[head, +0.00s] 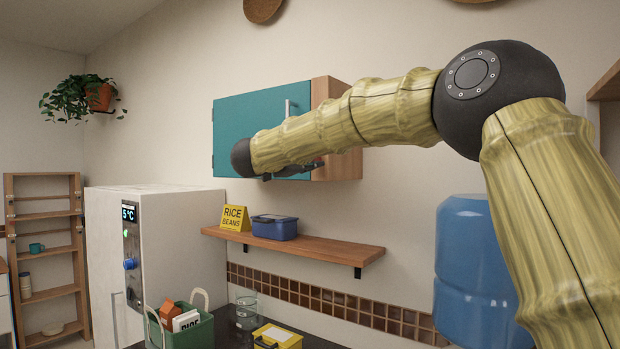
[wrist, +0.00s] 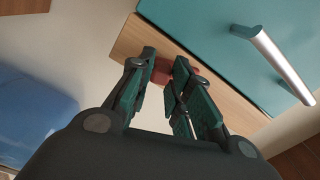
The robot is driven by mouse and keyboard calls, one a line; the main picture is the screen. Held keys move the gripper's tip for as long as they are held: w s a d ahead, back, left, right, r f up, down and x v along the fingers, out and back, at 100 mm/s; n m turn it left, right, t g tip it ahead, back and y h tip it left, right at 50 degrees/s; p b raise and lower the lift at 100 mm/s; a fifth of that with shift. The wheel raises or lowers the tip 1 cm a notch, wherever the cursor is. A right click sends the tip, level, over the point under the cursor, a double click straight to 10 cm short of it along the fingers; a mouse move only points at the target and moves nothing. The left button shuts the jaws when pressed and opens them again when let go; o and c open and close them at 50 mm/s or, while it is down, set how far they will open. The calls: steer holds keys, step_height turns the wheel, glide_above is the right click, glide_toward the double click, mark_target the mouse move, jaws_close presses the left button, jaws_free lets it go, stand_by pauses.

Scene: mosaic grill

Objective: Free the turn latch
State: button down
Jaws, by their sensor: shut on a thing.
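A wall cabinet with a teal door (head: 240,122) and a wooden side hangs on the wall. It also shows in the wrist view (wrist: 205,35), tilted. The small red turn latch (wrist: 162,72) sits at the wooden edge beside the door. My gripper (wrist: 165,62) is shut on the latch, one finger on each side of it. The fingers hide part of the latch, so its exact angle is unclear. The silver door handle (wrist: 272,62) is clear of the fingers.
A wooden shelf (head: 335,252) below holds a yellow sign (head: 235,218) and a blue box (head: 274,227). A white fridge (head: 165,215) stands left. A blue water bottle (head: 463,250) stands right. A green basket (head: 190,333) and yellow box (head: 278,337) sit on the counter.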

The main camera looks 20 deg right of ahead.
steer(key=shift+s+f+m+b, duration=0.1)
steer(key=shift+f+m+b, duration=0.05)
steer(key=shift+m+b, duration=0.75)
steer(key=shift+f+m+b, duration=0.15)
steer(key=shift+m+b, duration=0.65)
steer(key=shift+b, duration=0.2)
steer(key=c, duration=1.6)
jaws_free()
steer(key=shift+c, duration=0.2)
steer(key=o, duration=0.3)
steer(key=shift+s+r, duration=0.15)
steer(key=v, duration=1.2)
